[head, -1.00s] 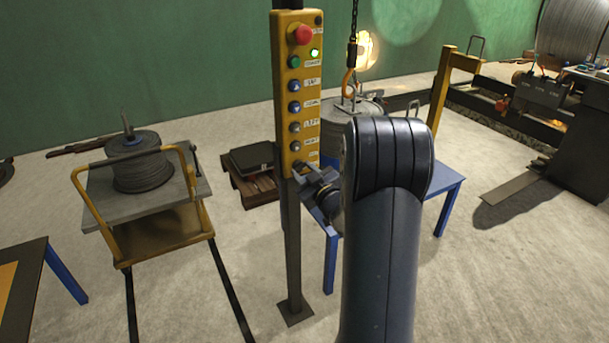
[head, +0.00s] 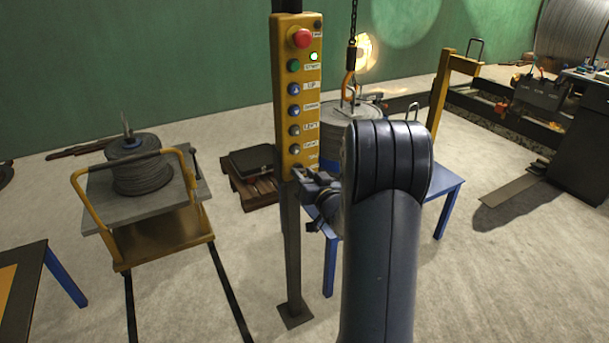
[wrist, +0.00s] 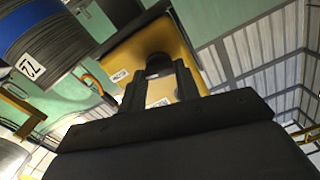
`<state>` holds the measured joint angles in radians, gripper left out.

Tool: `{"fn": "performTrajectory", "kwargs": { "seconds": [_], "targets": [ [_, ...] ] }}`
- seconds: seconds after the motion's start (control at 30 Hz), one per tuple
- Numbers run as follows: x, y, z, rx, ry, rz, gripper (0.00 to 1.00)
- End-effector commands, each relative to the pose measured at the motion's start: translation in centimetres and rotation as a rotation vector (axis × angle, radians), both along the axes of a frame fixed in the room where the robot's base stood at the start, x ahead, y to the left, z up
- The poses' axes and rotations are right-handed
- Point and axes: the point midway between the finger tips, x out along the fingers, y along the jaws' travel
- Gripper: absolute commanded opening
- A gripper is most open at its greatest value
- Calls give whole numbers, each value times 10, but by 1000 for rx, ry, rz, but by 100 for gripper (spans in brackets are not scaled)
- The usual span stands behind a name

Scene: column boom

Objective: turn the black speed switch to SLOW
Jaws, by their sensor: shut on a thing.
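The yellow control box (head: 298,100) stands on a dark post, with its bottom end at my gripper (head: 302,174). In the wrist view, my gripper (wrist: 158,84) has its two dark fingers on either side of the black speed switch (wrist: 158,61), shut on it. A white label shows on each side of the switch on the yellow face, too small and blurred to read. In the head view the switch is hidden by my gripper, so I cannot tell which position it points to.
Above are a red mushroom button (head: 302,38), a lit green lamp (head: 314,56) and several buttons. A hook on a chain (head: 349,82) hangs behind, over a coil on a blue table (head: 447,192). A yellow cart (head: 165,241) with a cable reel stands left.

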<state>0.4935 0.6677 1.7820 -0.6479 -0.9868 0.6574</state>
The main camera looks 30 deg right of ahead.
Motion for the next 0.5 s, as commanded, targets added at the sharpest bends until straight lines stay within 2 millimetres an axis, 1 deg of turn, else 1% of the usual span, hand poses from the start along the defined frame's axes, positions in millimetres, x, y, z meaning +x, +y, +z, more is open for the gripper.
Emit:
{"fn": "performTrajectory", "kwargs": {
  "seconds": [0.47, 0.5],
  "targets": [
    [0, 0, 0, 17, 1, 0, 8],
    [0, 0, 0, 17, 1, 0, 32]
  ]
}}
